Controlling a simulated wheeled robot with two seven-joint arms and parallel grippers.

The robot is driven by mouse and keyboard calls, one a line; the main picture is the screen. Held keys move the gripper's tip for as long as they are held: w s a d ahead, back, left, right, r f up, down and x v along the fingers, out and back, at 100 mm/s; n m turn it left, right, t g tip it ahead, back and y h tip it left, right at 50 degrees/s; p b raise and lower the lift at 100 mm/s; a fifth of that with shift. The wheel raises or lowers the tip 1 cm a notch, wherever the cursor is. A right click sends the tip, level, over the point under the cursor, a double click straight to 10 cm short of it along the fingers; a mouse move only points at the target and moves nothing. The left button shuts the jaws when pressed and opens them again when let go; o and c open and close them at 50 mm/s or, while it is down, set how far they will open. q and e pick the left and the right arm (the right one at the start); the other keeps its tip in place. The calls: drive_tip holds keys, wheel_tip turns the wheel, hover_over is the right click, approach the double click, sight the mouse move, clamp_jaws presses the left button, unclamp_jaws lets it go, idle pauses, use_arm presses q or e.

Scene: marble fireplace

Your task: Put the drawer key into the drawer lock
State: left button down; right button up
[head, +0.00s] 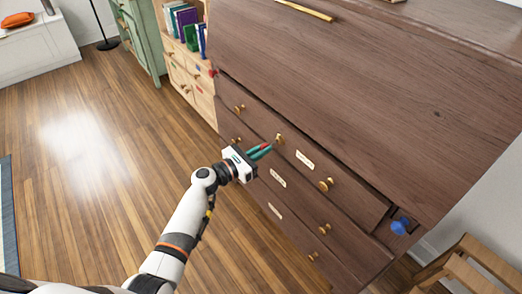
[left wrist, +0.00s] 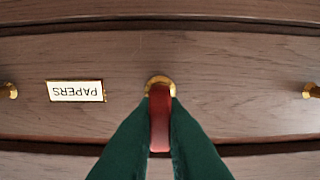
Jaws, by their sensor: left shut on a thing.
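My left gripper (head: 264,151) is shut on a red drawer key (left wrist: 159,120). It is in front of the top drawer (left wrist: 240,75) of a dark brown chest. In the left wrist view, the green fingertips (left wrist: 158,125) hold the key's red part upright in the picture. Its far end overlaps the round brass drawer lock (left wrist: 158,80). My right gripper is not in view.
The top drawer has a PAPERS label (left wrist: 76,91) and brass knobs (head: 326,185) on both sides of the lock. A blue knob-like thing (head: 402,226) is at the chest's right end. A wooden chair (head: 462,268) stands at lower right. The floor (head: 100,150) at left is clear.

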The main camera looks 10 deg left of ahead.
use_arm(q)
drive_tip(key=shift+w+d, duration=0.2)
drive_tip(key=shift+w, duration=0.1)
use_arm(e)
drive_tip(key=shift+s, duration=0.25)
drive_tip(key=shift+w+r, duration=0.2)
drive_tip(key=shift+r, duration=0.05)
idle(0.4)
use_arm(q)
drive_tip(key=shift+w+d, duration=0.1)
drive_tip(key=shift+w, duration=0.05)
drive_tip(key=shift+w+d, duration=0.2)
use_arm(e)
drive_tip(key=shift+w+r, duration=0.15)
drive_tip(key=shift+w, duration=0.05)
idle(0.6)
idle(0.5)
